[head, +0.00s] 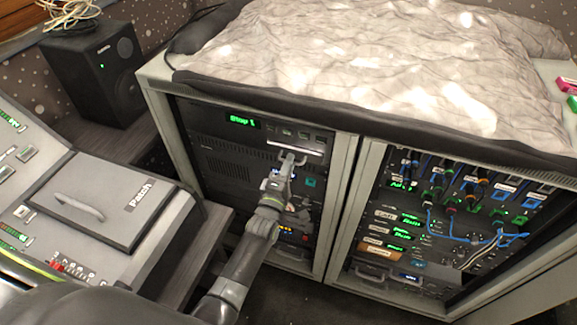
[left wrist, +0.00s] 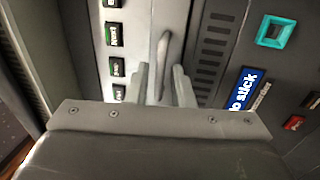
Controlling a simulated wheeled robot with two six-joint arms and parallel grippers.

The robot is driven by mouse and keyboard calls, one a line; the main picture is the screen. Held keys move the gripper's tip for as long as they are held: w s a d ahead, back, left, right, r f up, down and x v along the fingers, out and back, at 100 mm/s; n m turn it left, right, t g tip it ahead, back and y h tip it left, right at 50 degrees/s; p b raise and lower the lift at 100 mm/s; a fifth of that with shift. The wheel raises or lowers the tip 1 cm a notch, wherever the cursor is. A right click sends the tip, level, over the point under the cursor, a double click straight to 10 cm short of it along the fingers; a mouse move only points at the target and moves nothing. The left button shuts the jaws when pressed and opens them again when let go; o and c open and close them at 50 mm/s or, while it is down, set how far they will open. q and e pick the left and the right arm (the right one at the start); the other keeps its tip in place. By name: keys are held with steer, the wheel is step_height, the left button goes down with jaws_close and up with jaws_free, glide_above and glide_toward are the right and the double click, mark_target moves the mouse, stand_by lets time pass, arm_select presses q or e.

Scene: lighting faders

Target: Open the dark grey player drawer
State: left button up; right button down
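The dark grey player (head: 220,140) sits at the top of the left rack bay, with a green display (head: 241,121) reading "Stop 1". A pale bar handle (left wrist: 163,50) shows on its front in the left wrist view. My left gripper (head: 287,160) is at the right part of the player front. In the left wrist view its two fingers (left wrist: 161,82) stand apart on either side of the handle's near end, with gaps visible. Whether the fingertips reach past the handle is hard to tell. The drawer front looks flush with the panel. My right gripper is not in view.
A right rack bay (head: 440,220) holds patch cables. A crumpled pale cover (head: 370,60) lies on the cabinet top. A console with a "Patch" lid (head: 105,200) and a black speaker (head: 95,70) stand at left. Below the player are a vent (left wrist: 211,50) and a turquoise-framed socket (left wrist: 274,31).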

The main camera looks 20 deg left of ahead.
arm_select(q)
jaws_close()
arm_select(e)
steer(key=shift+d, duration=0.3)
